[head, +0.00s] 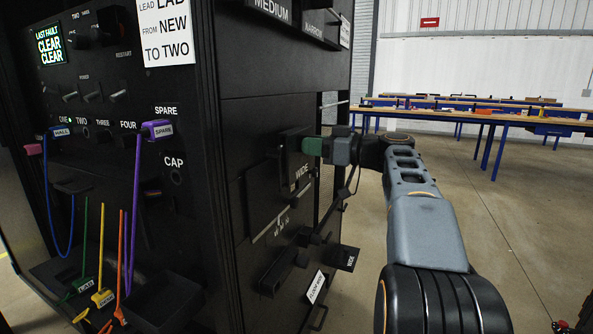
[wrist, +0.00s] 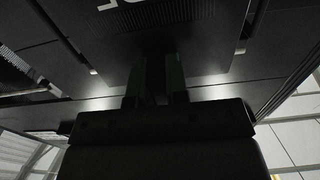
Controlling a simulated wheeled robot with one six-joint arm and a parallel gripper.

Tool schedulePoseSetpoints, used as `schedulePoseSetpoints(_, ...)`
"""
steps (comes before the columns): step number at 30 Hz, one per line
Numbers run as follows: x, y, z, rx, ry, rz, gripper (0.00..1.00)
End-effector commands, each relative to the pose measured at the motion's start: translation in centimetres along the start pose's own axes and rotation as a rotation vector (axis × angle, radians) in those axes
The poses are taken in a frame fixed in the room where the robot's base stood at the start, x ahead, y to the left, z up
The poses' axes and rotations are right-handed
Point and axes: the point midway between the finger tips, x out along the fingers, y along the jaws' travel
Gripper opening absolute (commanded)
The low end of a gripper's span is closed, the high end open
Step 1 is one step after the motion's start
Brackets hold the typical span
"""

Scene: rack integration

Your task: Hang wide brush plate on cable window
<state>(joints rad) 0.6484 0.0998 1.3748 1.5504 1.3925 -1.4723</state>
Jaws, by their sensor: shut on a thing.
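The wide brush plate (head: 294,158) is a dark plate with white lettering reading WIDE, in front of the rack's black side panel. My gripper (head: 312,146), with green fingertips, is shut on it from the right. In the wrist view the plate (wrist: 185,45) fills the upper middle, part of a white letter and a ribbed strip showing, with the green fingers (wrist: 157,82) at its lower part. The cable window cannot be made out for certain; the panel behind the plate is partly hidden. I cannot tell whether the plate touches the rack.
Below the plate is a panel with a pale slanted bar (head: 270,225). MEDIUM and NARROW labels sit above. Coloured cables hang at left.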

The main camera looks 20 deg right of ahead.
Motion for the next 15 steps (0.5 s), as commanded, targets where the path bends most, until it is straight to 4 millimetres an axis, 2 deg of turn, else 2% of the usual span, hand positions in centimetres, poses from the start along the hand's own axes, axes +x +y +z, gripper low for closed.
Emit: schedulePoseSetpoints(15,0.0,-0.02,0.55,-0.001,0.001,0.0,0.0)
